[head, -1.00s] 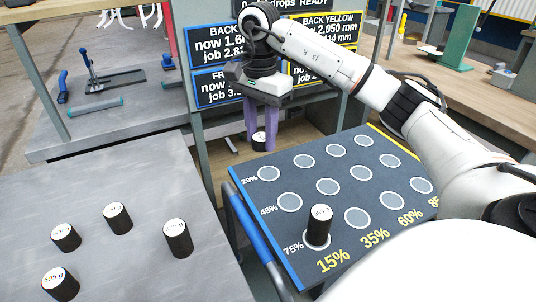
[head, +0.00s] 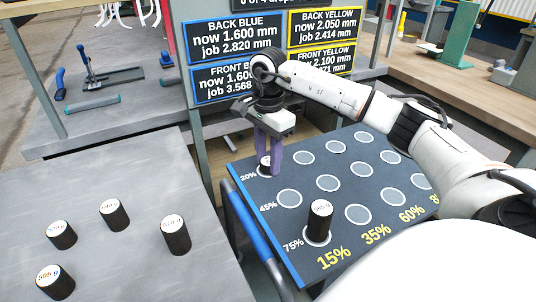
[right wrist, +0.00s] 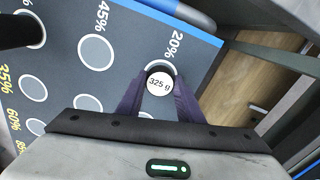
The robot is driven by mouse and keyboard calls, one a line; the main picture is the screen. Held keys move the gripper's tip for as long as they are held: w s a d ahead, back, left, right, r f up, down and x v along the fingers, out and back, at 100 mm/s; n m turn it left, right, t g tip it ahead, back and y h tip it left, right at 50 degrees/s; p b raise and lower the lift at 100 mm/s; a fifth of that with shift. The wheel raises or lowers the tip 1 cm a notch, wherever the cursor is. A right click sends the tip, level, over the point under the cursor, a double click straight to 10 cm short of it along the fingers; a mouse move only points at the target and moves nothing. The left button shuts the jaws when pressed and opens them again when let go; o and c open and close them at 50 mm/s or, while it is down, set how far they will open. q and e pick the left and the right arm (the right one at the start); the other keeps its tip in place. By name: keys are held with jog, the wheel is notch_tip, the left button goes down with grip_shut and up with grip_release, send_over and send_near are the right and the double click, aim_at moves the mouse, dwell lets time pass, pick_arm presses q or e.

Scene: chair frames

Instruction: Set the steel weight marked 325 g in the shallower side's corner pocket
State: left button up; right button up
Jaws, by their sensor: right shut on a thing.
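My right gripper (head: 268,165) is shut on a black weight with a white top (head: 264,162), held upright at the far left corner of the dark board (head: 262,200). In the right wrist view the weight's top (right wrist: 159,83) reads 325 g, between the purple fingers (right wrist: 158,95). It is over the pocket in the 20% row and the 15% column, whose pale ring shows partly around it. I cannot tell whether it touches the pocket floor. My left gripper is not in view.
Another black weight (head: 319,222) stands in the 75%, 15% pocket. The other visible pockets look empty. Several weights stand on the grey table (head: 110,270) at left. A blue rail (head: 250,235) lines the board's left side. Signs (head: 235,38) with mm readings stand behind.

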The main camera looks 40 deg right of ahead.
aim_at(268, 161)
jog(key=shift+r, duration=0.1)
jog(key=o, duration=1.3)
jog(key=shift+f, duration=0.2)
notch_tip(268, 161, up, 12)
jog(key=shift+r+p, duration=0.2)
jog(key=shift+p, duration=0.3)
